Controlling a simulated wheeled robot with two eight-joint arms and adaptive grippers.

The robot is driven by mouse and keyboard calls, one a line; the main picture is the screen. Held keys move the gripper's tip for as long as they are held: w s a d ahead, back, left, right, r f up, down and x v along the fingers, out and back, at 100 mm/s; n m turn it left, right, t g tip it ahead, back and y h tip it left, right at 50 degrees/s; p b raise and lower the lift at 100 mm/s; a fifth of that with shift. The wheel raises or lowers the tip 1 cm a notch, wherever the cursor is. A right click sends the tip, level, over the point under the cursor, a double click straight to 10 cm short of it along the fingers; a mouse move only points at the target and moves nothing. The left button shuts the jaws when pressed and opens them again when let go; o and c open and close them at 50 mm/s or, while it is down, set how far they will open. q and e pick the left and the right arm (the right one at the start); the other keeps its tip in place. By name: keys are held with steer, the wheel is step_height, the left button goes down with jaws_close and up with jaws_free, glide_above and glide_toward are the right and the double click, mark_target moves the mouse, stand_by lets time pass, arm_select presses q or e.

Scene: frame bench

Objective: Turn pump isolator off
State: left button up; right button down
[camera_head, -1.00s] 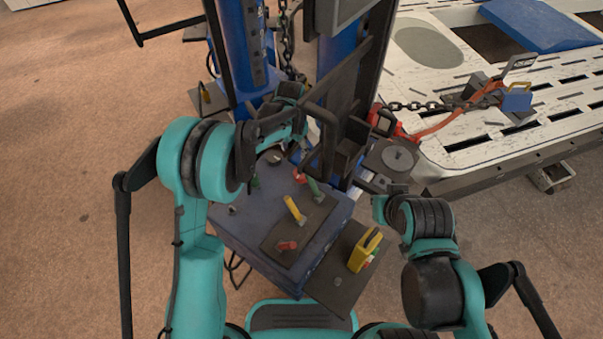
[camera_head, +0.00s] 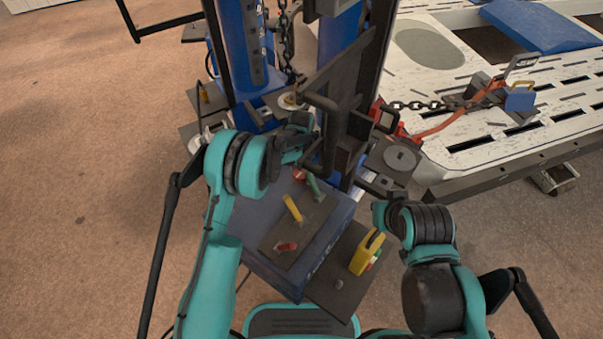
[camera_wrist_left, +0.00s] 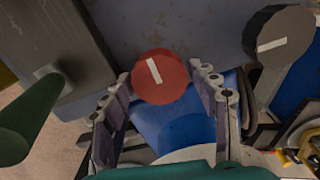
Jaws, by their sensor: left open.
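A round red knob (camera_wrist_left: 160,76) with a white bar mark sits on a blue-grey panel in the left wrist view. Its bar is tilted slightly from upright in the picture. A dark grey knob (camera_wrist_left: 279,38) with a white bar is to its right. No label is readable to tell which is the pump isolator. My left gripper (camera_wrist_left: 162,84) is open, with one fingertip on each side of the red knob; contact cannot be told. In the head view my left gripper (camera_head: 303,127) is at the far side of the blue box, and my arm hides part of it.
The blue box (camera_head: 262,262) carries a yellow lever (camera_head: 293,208), a red handle (camera_head: 286,246) and a green handle (camera_head: 313,187). A yellow device (camera_head: 366,252) stands beside it. A black bar frame (camera_head: 330,140) rises close to my left gripper. A green cylinder (camera_wrist_left: 30,120) is left in the wrist view.

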arm_select(q)
steer(key=c, duration=0.9)
steer(key=n, duration=1.3)
steer(key=shift+n, duration=2.5)
